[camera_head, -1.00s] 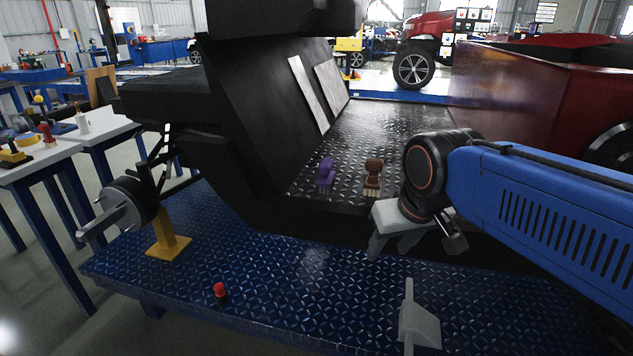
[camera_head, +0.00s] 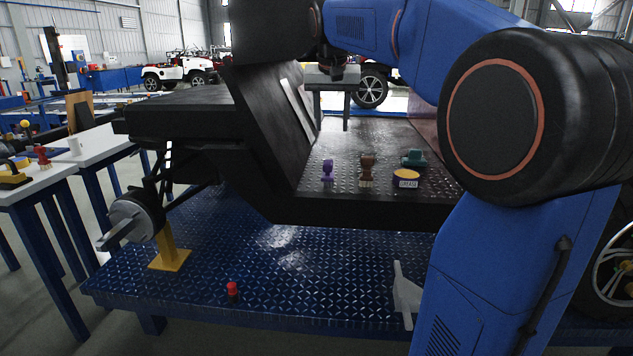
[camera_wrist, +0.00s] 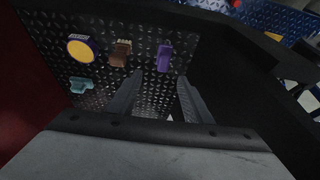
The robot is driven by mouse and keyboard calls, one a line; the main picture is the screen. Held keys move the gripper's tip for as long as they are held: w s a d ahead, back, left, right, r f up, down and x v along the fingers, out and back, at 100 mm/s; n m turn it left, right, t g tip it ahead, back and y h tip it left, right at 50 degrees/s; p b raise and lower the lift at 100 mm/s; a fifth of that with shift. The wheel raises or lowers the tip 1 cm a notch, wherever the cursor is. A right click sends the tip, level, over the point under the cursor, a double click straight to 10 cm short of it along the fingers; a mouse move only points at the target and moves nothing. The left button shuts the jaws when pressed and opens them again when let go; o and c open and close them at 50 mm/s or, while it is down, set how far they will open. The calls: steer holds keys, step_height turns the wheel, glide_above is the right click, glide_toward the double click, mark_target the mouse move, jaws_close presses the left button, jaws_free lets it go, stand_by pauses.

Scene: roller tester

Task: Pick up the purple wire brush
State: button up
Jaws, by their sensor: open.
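The purple wire brush (camera_head: 327,171) stands on the dark diamond-plate floor (camera_head: 340,150) of the black frame, left of a brown brush (camera_head: 367,170). In the wrist view the purple brush (camera_wrist: 165,57) lies beyond the fingertips, a little above the gap between them. My gripper (camera_head: 332,95) is above and behind the brushes in the head view, fingers pointing down. In the wrist view my gripper (camera_wrist: 157,88) is open and empty, apart from the brush.
A yellow-topped tin (camera_head: 406,178) and a teal object (camera_head: 413,158) stand right of the brown brush. A black slanted panel (camera_head: 262,130) rises on the left. A small red-topped item (camera_head: 232,289) stands on the blue platform (camera_head: 300,290) in front.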

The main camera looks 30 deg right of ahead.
glide_toward(328, 162)
steer(key=x, duration=0.5)
steer(key=shift+s+d+f, duration=0.2)
steer(key=shift+s, duration=0.15)
steer(key=shift+w+x, duration=0.25)
steer(key=shift+x, duration=1.1)
steer(key=shift+w+x, duration=0.25)
steer(key=shift+x, duration=1.1)
steer(key=shift+a+r, duration=0.1)
steer(key=shift+r, duration=0.1)
jaws_close()
